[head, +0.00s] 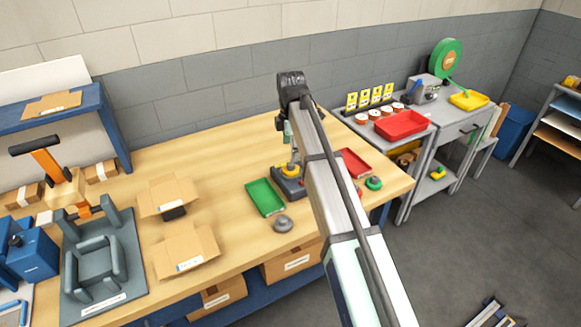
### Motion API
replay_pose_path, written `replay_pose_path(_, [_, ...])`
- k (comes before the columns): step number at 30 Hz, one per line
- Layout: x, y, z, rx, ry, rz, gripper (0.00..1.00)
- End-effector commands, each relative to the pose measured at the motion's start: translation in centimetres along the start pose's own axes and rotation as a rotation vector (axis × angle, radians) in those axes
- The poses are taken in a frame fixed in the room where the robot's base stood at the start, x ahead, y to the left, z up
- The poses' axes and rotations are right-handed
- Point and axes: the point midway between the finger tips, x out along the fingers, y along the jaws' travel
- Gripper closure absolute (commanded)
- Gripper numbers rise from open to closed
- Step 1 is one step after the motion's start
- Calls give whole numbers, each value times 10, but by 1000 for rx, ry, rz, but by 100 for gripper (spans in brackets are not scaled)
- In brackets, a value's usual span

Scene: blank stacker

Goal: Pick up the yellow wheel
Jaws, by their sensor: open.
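A yellow round piece (291,171), which looks like the yellow wheel, sits on a dark square base (288,188) on the wooden bench. My arm reaches over the bench and its wrist bends down above this base. My gripper (290,160) points down just over the yellow piece, partly hidden behind my own arm. The fingers are very small here; they look open, and I cannot tell whether they touch the yellow piece or stand around it.
A green tray (265,197) lies left of the base, with a grey round piece (283,224) in front. A red tray (353,163) and a green ring (374,183) lie to the right. Open cardboard boxes (186,249) stand further left. Bare bench (225,155) lies behind.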

Motion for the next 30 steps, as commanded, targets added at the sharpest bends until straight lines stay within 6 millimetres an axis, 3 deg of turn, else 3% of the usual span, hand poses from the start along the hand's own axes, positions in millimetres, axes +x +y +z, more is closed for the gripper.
replay_pose_path(4, [14, 0, 0, 0, 0, 0, 10])
replay_pose_path(14, [29, -1, 0, 0, 0, -1, 10])
replay_pose_path(24, [67, -1, 0, 1, 0, -1, 10])
replay_pose_path(30, [71, -1, 0, 1, 0, 0, 10])
